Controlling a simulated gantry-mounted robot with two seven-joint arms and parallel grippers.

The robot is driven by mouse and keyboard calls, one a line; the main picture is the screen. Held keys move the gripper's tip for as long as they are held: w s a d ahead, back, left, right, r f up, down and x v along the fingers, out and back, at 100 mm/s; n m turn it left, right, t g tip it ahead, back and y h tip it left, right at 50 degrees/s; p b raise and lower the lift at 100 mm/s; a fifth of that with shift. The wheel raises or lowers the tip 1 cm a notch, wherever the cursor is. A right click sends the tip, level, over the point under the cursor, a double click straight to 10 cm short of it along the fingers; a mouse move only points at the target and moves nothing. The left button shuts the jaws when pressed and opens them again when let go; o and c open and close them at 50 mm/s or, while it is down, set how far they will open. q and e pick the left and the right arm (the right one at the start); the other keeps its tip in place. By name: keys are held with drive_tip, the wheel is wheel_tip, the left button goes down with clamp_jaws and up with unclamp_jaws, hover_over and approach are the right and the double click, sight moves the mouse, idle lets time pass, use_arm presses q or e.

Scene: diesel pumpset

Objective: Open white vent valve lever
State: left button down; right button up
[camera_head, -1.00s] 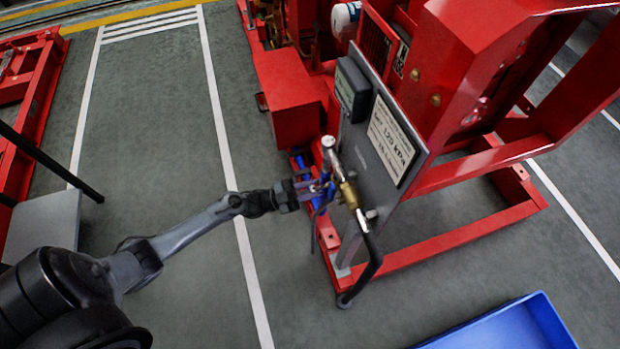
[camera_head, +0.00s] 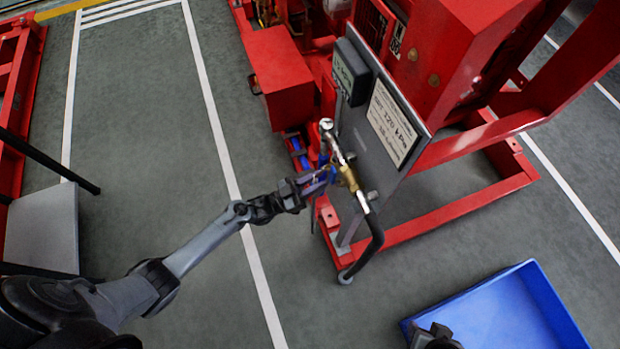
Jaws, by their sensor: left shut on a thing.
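A pipe and valve assembly with a brass body (camera_head: 347,178) stands beside the grey panel. A pale round-topped cylinder (camera_head: 326,125) forms its upper end, and a black hose bends down from its lower end. My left gripper (camera_head: 325,178) reaches in from the left and is shut at the left side of the brass body, on a small part there that I take to be the vent valve lever. The fingers hide most of that part, and its colour and angle are too small to tell. My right gripper (camera_head: 435,337) shows only as a dark piece at the bottom edge.
The grey panel (camera_head: 352,132) carries a dark gauge box (camera_head: 352,72) and a white sign (camera_head: 394,124). The red frame (camera_head: 450,222) surrounds it behind and to the right. A blue tray (camera_head: 560,305) lies at lower right.

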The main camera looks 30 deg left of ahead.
use_arm(q)
drive_tip(key=c, duration=1)
unclamp_jaws()
drive_tip(key=shift+s, duration=0.1)
drive_tip(key=shift+s+a+f, duration=0.25)
drive_tip(key=shift+s+a, duration=0.1)
drive_tip(key=shift+s, duration=0.05)
drive_tip(key=p+v, duration=0.1)
drive_tip(key=v, duration=0.8)
drive_tip(key=shift+s+a, duration=0.15)
drive_tip(key=shift+s, duration=0.15)
drive_tip(key=shift+f, duration=0.1)
